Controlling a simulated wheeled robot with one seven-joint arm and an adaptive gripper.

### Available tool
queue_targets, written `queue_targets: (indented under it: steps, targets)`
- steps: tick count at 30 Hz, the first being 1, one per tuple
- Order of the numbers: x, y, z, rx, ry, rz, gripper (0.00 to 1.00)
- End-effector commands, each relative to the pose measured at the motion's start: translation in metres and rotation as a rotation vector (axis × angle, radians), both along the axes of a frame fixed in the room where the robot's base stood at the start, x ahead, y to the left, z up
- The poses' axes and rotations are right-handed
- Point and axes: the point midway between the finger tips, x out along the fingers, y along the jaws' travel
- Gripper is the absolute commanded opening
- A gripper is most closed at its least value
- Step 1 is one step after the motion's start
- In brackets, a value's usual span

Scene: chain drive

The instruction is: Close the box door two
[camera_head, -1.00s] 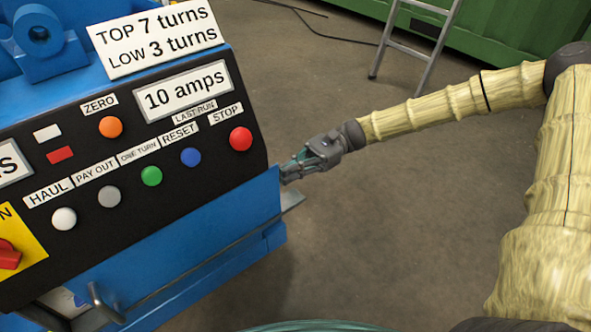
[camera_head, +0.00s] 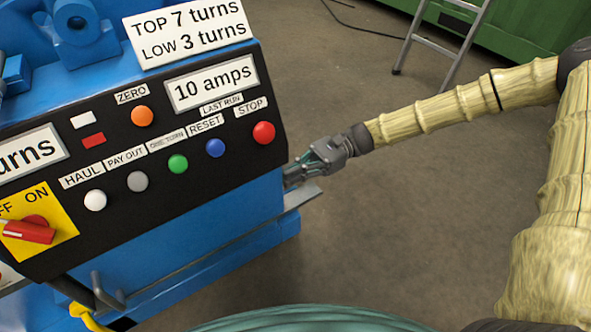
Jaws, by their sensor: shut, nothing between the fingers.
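A blue machine cabinet (camera_head: 215,228) stands at the left, below a black control panel. No door marked two can be read, so I cannot tell which part is box door two or how far open it is. A grey metal strip (camera_head: 302,199) sticks out past the cabinet's right edge. A small grey bent handle (camera_head: 104,292) shows low on the cabinet front. My gripper (camera_head: 291,178) is shut and empty beside the cabinet's right edge, just below the panel's corner. Its tips are close to the blue edge; whether they touch it I cannot tell.
The panel carries a red stop button (camera_head: 263,132), several other buttons and a red rotary switch (camera_head: 30,232) on a yellow plate. A yellow curved part (camera_head: 88,318) shows at bottom left. A ladder (camera_head: 440,45) stands at the back. Brown floor right of the cabinet is clear.

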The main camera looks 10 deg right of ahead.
Motion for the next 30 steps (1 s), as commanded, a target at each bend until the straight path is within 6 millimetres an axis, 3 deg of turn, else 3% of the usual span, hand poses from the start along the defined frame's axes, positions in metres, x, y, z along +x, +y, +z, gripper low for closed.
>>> queue_targets:
  steps: [8,24,30]
  targets:
    - [0.004,-0.011,0.003,-0.001,0.0,-0.002,0.0]
    - [0.034,-0.097,0.001,-0.001,0.0,0.002,0.0]
    - [0.042,-0.12,0.0,0.0,0.0,0.003,0.0]
